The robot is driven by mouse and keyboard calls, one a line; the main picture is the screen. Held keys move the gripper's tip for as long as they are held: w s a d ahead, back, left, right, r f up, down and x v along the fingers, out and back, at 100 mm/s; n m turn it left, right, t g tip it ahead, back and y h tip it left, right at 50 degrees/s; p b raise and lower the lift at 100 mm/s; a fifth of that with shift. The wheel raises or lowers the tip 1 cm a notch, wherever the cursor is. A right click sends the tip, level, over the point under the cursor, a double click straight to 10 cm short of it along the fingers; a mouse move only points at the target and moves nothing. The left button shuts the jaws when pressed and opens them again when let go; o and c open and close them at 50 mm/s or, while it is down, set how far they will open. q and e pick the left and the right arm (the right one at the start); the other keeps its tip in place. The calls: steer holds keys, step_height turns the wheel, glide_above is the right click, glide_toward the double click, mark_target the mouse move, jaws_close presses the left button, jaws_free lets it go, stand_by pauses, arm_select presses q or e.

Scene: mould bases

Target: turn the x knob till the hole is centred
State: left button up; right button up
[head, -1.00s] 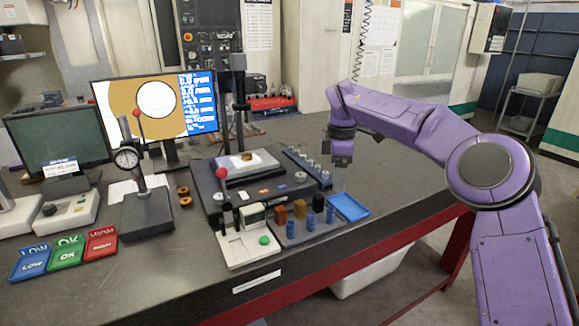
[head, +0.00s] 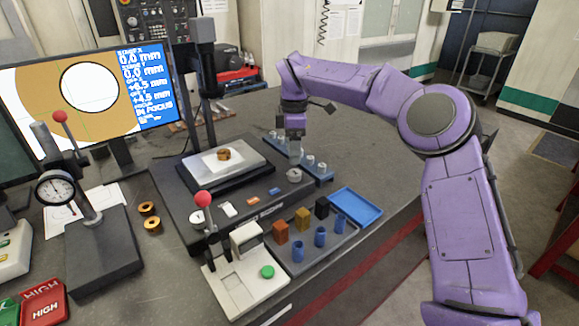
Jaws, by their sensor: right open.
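The monitor (head: 88,92) shows a white hole in a brown field, right of the picture's middle, with stage readings at 0.0 mm and the words IN FOCUS. A brown part (head: 224,154) sits on the white plate of the stage (head: 232,168). A round silver knob (head: 294,175) is at the base's right end and another (head: 197,218) at its front; I cannot tell which is x. My right gripper (head: 296,152) is open, pointing down by the rack of silver pieces, beyond the right knob and apart from it. My left gripper is out of view.
The rack (head: 318,180) stands right of the stage. In front are a tray of coloured blocks (head: 302,222), an empty blue tray (head: 355,207) and a cream device with a green button (head: 267,271). A dial gauge stand (head: 103,250) is at left. Table is clear at back right.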

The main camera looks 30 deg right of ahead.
mark_target(294, 172)
steer(key=f, duration=0.1)
steer(key=s+f, duration=0.1)
steer(key=f, duration=0.1)
steer(key=shift+s+f+p, duration=0.15)
steer(key=shift+s+p, duration=0.05)
steer(key=shift+p, duration=0.2)
steer(key=f, duration=0.1)
steer(key=w+f, duration=0.1)
steer(key=f, duration=0.2)
steer(key=shift+w+f+p, duration=0.1)
steer(key=shift+w+p, duration=0.2)
steer(key=shift+w, duration=0.05)
steer(key=shift+f, duration=0.1)
steer(key=shift+s+r, duration=0.25)
steer(key=shift+s, duration=0.2)
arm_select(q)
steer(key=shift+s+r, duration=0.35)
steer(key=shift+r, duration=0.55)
arm_select(e)
steer(key=shift+w+f, duration=0.1)
steer(key=c, duration=1.1)
